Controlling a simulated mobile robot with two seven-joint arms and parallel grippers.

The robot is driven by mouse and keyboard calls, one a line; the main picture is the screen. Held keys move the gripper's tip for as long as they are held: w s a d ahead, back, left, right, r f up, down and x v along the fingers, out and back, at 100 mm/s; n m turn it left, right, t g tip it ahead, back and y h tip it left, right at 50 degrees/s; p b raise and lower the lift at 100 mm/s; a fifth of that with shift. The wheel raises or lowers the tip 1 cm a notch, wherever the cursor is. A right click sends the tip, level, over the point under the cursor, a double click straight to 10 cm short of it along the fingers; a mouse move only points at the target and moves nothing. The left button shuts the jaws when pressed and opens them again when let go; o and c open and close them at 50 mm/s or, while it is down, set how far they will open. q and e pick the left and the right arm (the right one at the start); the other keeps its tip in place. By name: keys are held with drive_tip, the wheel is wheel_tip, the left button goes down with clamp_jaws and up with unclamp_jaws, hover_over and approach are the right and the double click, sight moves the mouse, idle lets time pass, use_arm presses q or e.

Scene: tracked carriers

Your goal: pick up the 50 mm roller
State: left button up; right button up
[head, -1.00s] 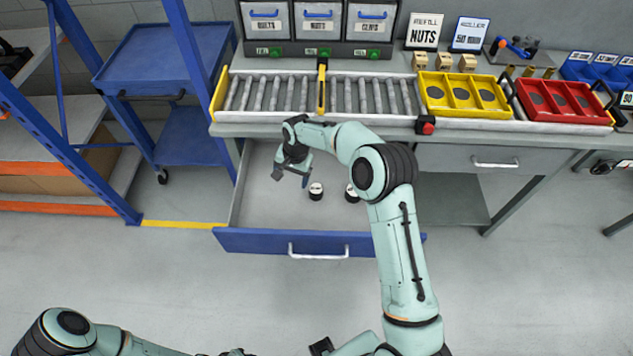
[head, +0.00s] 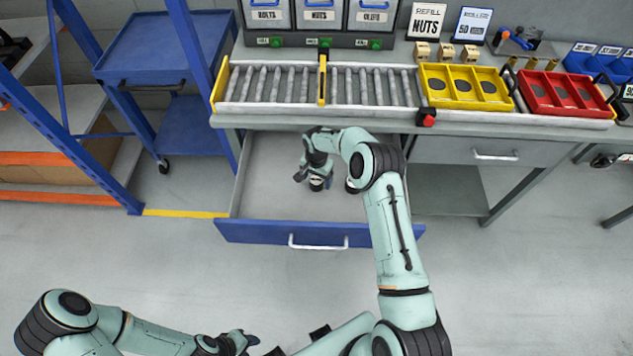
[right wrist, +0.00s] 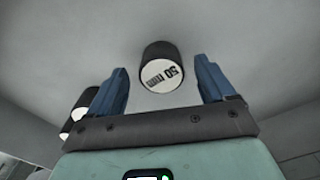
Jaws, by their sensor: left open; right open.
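The 50 mm roller (right wrist: 161,68) is a short black cylinder with a white end face marked "50 mm". In the right wrist view it stands ahead of and between the two blue fingers of my right gripper (right wrist: 160,85), which is open, with a gap on each side. In the head view this gripper (head: 314,180) is down inside the open drawer, over the roller, which it largely hides. My left gripper (head: 240,341) is open and empty, low at the bottom of the head view, away from the drawer.
More black rollers with white ends (right wrist: 79,113) lie left of the fingers in the wrist view. The blue-fronted drawer (head: 265,232) is pulled out below the roller conveyor (head: 275,85). Yellow (head: 466,103) and red trays (head: 570,111) stand right on the conveyor.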

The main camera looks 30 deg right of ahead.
wheel_tip(320, 180, down, 2)
drive_tip(key=shift+w+f, duration=0.15)
drive_tip(key=shift+f, duration=0.05)
drive_tip(key=shift+r, duration=0.1)
drive_tip(key=c, duration=1.3)
